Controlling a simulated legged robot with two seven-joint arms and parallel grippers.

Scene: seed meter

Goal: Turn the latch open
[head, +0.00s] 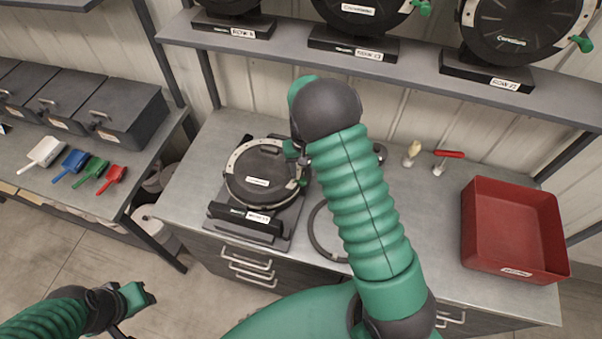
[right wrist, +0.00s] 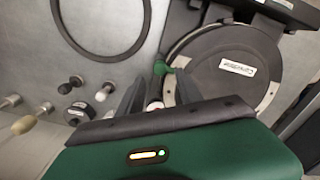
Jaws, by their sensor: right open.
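The seed meter (head: 258,180) is a round black disc housing with a pale rim and a white label. It lies in a dark stand on the grey workbench. The seed meter also fills the right of the right wrist view (right wrist: 232,62). Its green latch (right wrist: 161,67) shows at the rim, around the fingertips. My right gripper (head: 297,152) is above the far right rim, partly hidden by my arm. Its two dark fingers (right wrist: 158,78) are apart, with the latch between or just beyond them; contact is unclear. My left gripper (head: 137,298) is low at left, away from the bench; its jaws are unclear.
A red bin (head: 515,228) stands at the bench's right. A dark ring (head: 322,232) lies beside the meter. Small brushes or knobs (head: 412,152) and a red-handled tool (head: 447,157) stand at the back. A shelf (head: 400,72) with more meters hangs above. Coloured scoops (head: 73,163) lie on the left bench.

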